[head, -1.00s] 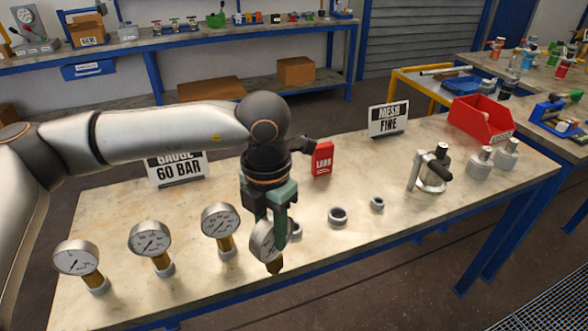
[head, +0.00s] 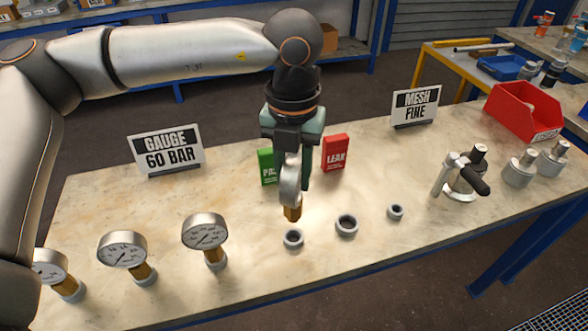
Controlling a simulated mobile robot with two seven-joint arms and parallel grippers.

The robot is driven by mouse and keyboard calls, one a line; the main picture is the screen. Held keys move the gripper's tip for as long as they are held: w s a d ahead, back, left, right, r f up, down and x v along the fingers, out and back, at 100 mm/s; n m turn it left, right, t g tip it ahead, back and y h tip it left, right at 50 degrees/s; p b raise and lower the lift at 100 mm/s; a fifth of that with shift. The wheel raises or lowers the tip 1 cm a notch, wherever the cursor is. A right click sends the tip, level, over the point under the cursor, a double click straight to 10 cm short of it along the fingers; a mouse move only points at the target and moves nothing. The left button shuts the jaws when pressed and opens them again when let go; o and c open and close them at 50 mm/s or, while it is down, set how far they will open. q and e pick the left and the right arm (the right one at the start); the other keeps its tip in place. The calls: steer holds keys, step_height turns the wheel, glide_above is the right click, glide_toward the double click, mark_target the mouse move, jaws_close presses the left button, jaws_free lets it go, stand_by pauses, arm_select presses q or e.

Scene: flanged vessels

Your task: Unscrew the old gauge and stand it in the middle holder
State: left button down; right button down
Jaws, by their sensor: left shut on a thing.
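My left gripper (head: 294,158) points down and is shut on a round gauge (head: 290,186), seen nearly edge-on, with its brass stem (head: 292,213) hanging below. In the picture the stem's lower end is just above the leftmost of three small grey ring holders (head: 293,239); whether it is directly over it I cannot tell. The middle ring holder (head: 346,225) and the smaller right ring holder (head: 396,212) are empty. Three more gauges stand upright in grey bases at left: one at the edge (head: 50,267), one beside it (head: 122,250) and one nearer (head: 204,232). My right gripper is out of view.
A "GAUGE 60 BAR" sign (head: 167,152) and a "MESH FINE" sign (head: 415,105) stand at the back. Green (head: 267,167) and red "LEAK" (head: 335,153) blocks stand behind the gripper. A vessel with a black handle (head: 461,180), metal fittings (head: 520,168) and a red bin (head: 525,110) are at right.

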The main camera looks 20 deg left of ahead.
arm_select(q)
steer(key=shift+w+f+b, duration=0.1)
steer(key=shift+f+b, duration=0.1)
steer(key=shift+b, duration=0.15)
steer(key=shift+f+b, duration=0.7)
steer(key=shift+f, duration=0.05)
steer(key=shift+f+b, duration=0.85)
steer(key=shift+f, duration=0.05)
steer(key=shift+f+b, duration=0.55)
steer(key=shift+f, duration=0.05)
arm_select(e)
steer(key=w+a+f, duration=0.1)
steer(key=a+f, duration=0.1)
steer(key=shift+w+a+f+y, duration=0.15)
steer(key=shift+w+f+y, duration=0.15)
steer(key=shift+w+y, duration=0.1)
arm_select(q)
steer(key=shift+f, duration=0.1)
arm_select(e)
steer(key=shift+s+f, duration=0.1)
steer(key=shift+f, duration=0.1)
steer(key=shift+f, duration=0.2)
arm_select(q)
steer(key=shift+b, duration=0.45)
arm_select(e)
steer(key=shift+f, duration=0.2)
arm_select(q)
steer(key=shift+f, duration=0.1)
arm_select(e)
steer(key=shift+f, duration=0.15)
